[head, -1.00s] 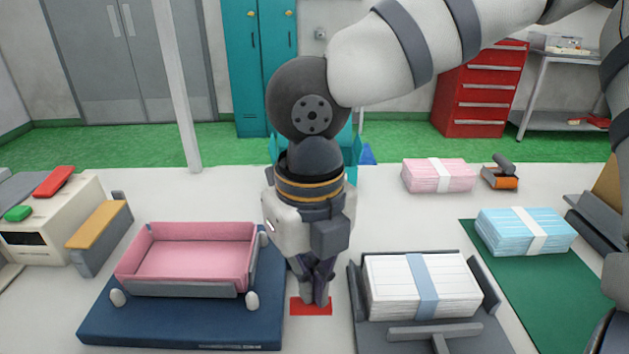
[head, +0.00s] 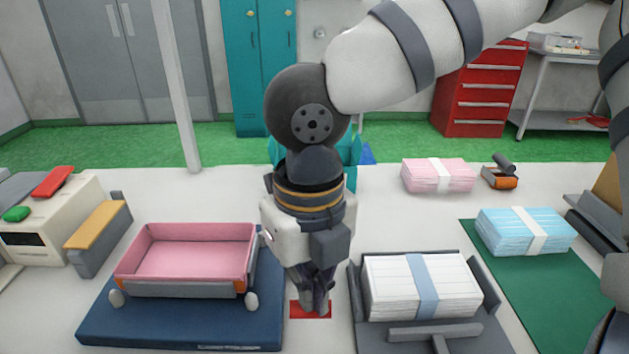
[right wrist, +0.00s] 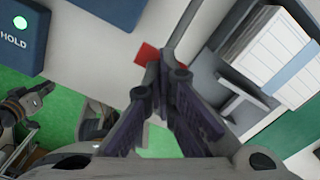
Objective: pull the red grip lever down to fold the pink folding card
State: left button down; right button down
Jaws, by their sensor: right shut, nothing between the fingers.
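The pink folding card (head: 190,262) lies on a blue base (head: 165,326) at the left front, its sides raised like a shallow tray, with a grey bar along its front. My right gripper (head: 315,308) is shut and empty, pointing down to the right of the base, over a flat-looking red patch (head: 296,309). The red patch also shows past the shut fingertips (right wrist: 163,80) in the right wrist view (right wrist: 147,53). I cannot tell whether it is part of a lever or whether the fingers touch it. Another red handle (head: 53,181) sits on the machine at the left.
A grey fixture (head: 440,333) with a banded white stack (head: 390,290) stands close on the right. A blue stack (head: 510,235) lies on a green mat (head: 548,305). A pink stack (head: 415,175) is behind. A cream machine (head: 60,215) stands at the far left.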

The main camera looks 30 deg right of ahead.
jog(key=s+a+r, duration=0.2)
jog(key=s+r, duration=0.1)
jog(key=r, duration=0.4)
jog(key=shift+s, duration=0.3)
jog(key=shift+a+f, duration=0.1)
dwell(0.3)
